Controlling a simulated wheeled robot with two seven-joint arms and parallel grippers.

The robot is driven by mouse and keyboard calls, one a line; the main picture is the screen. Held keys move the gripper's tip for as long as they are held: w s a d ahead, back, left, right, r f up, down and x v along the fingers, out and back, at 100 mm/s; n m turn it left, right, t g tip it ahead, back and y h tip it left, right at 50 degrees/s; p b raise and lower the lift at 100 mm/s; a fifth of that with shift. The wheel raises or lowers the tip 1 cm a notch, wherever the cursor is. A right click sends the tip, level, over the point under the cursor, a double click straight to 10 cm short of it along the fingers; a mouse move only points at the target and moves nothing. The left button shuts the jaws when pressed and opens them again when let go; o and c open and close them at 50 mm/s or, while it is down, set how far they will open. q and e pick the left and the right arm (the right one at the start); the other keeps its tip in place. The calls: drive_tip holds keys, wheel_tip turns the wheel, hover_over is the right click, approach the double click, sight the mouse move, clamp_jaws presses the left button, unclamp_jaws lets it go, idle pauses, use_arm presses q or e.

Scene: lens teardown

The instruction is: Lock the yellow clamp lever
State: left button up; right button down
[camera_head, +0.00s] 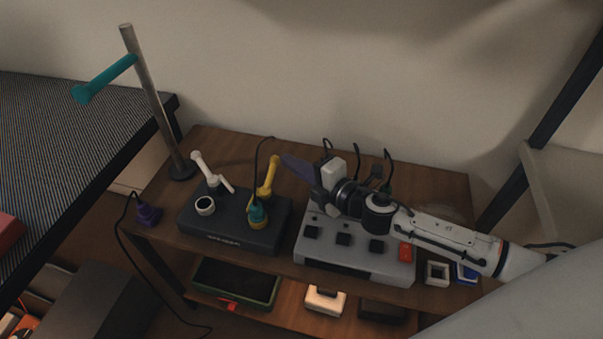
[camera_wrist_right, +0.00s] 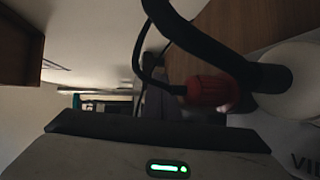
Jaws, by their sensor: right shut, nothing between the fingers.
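The yellow clamp lever (camera_head: 271,172) stands raised and slightly tilted on the dark box (camera_head: 222,232), toward its right side. A dark purple piece (camera_head: 298,166) lies between the gripper and the lever. The right wrist view does not clearly show the yellow lever. My left gripper is not in view.
A white lever (camera_head: 208,170) and a white ring (camera_head: 205,205) are on the dark box's left side. The grey box (camera_head: 310,250) has black sockets and a red switch (camera_head: 406,252). Black cables rise behind my right gripper. A post (camera_head: 150,90) stands at the back left.

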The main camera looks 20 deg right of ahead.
drive_tip(key=shift+w+r, duration=0.2)
drive_tip(key=shift+r, duration=0.1)
drive_tip(key=v, duration=0.9)
drive_tip(key=shift+s+f+b, duration=0.1)
drive_tip(key=shift+f+b, duration=0.2)
drive_tip(key=shift+f, duration=0.1)
drive_tip(key=shift+s+d+r, duration=0.2)
drive_tip(key=shift+s+d, duration=0.05)
drive_tip(key=shift+s, duration=0.4)
drive_tip(key=shift+r, duration=0.15)
